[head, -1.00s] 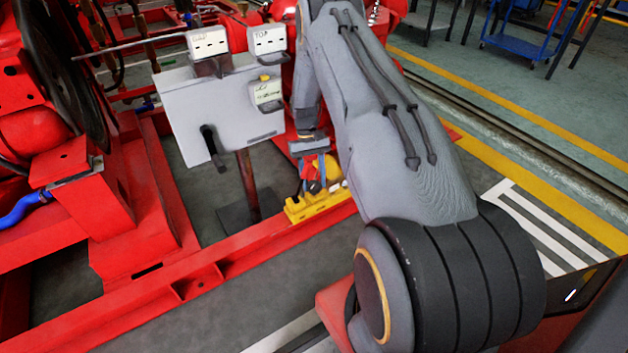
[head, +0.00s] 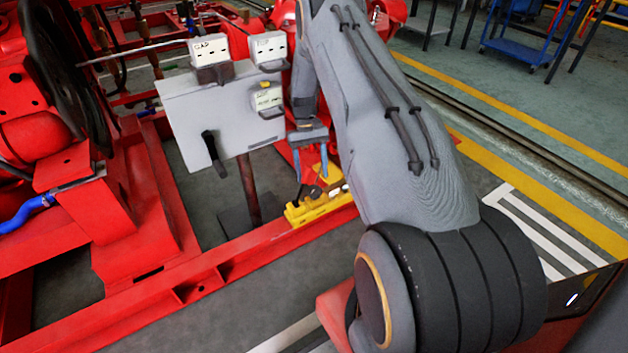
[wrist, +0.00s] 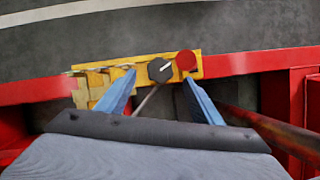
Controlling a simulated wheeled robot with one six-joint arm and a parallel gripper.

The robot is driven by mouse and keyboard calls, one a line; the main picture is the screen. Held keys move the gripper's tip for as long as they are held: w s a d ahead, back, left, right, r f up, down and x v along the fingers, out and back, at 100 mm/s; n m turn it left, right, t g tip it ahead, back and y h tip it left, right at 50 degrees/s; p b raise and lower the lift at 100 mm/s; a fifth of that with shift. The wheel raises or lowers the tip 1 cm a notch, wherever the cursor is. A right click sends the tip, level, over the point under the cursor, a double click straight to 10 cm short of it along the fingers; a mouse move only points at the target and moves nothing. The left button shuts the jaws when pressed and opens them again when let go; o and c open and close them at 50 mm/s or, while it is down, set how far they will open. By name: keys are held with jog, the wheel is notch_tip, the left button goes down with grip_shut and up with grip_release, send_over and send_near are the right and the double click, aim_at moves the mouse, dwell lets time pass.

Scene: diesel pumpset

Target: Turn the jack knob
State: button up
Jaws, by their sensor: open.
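A black round knob (wrist: 160,70) with a white pointer line sits on a yellow block (wrist: 92,90) in the wrist view. A red round knob (wrist: 186,60) is just to its right. I cannot tell from the view which is called the jack knob. My gripper (wrist: 159,76) is open, its two blue fingers on either side of the black knob in the picture; contact is not visible. In the head view my gripper (head: 310,172) is above the yellow block (head: 319,206), which rests at the red frame; the knobs there are too small to make out clearly.
A red frame rail (head: 200,278) runs below and beside the block. A grey panel (head: 225,115) with a black lever and small labelled boxes stands to the left on a post (head: 249,187). A red machine with a dark wheel (head: 65,75) is at far left.

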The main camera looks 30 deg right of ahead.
jog(key=v, duration=0.2)
jog(key=shift+w+r, duration=0.15)
jog(key=shift+r, duration=0.05)
jog(key=shift+r, duration=0.1)
dwell(0.3)
